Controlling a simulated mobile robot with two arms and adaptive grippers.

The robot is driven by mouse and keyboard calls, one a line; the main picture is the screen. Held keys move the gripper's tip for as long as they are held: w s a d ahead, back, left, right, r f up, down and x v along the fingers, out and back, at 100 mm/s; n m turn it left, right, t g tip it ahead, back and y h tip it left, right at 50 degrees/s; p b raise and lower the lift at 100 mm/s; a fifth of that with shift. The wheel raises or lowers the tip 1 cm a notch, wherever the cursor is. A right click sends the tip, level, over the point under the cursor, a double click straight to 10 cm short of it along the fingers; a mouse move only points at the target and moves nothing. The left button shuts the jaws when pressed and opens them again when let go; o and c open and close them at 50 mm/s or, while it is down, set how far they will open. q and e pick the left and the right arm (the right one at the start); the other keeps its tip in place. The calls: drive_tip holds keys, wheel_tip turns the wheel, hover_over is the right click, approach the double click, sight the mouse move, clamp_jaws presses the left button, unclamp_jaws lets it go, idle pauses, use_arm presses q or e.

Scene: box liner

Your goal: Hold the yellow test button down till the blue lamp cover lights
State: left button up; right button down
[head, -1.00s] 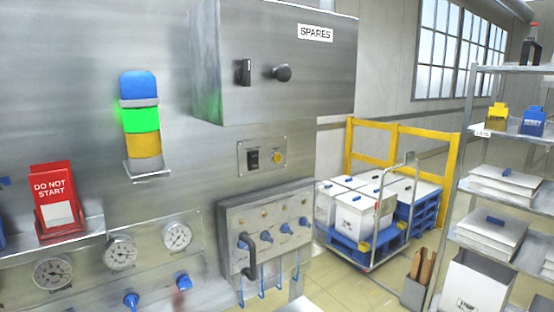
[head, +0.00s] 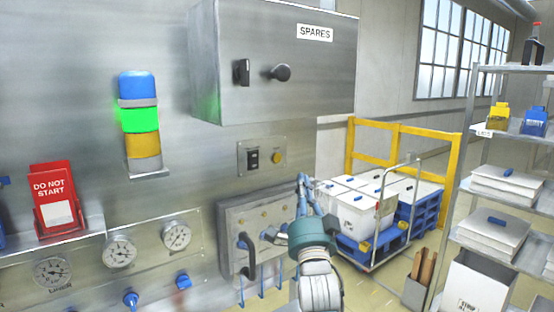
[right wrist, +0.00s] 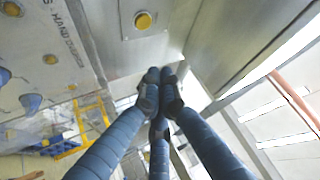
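The yellow test button (head: 277,158) sits on a small steel plate beside a black switch (head: 253,158). It also shows at the top of the right wrist view (right wrist: 143,20). My right gripper (head: 304,182) is below and to the right of the button, apart from it. In the right wrist view its blue fingers (right wrist: 160,78) have their dark tips together, with nothing seen between them. The blue lamp cover (head: 137,85) tops the lamp stack and looks unlit. The green lamp (head: 140,119) below it glows. My left gripper is out of view.
The SPARES cabinet (head: 305,75) juts out above the button plate. A panel with blue knobs and a black handle (head: 249,256) projects below it. A red DO NOT START sign (head: 53,200) stands left. A loaded cart and shelves (head: 500,195) stand right.

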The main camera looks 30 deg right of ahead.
sight(277, 157)
drive_tip(key=r, duration=0.1)
drive_tip(key=r+m, duration=0.1)
drive_tip(key=r+h, duration=0.1)
drive_tip(key=shift+s+d+r+t, duration=0.1)
drive_tip(key=shift+s+d+t, duration=0.15)
drive_tip(key=shift+d+t, duration=0.1)
drive_tip(key=w+b, duration=0.1)
drive_tip(key=w, duration=0.1)
drive_tip(key=w+b, duration=0.1)
drive_tip(key=w, duration=0.2)
drive_tip(key=w+b, duration=0.1)
drive_tip(key=w, duration=0.1)
drive_tip(key=shift+w+a+b, duration=0.3)
drive_tip(key=shift+w+b, duration=0.05)
drive_tip(key=shift+w, duration=0.55)
idle(0.4)
drive_tip(key=shift+w+a+b, duration=0.1)
drive_tip(key=shift+w+b, duration=0.2)
drive_tip(key=shift+b, duration=0.15)
drive_tip(key=shift+w+b, duration=0.3)
idle(0.9)
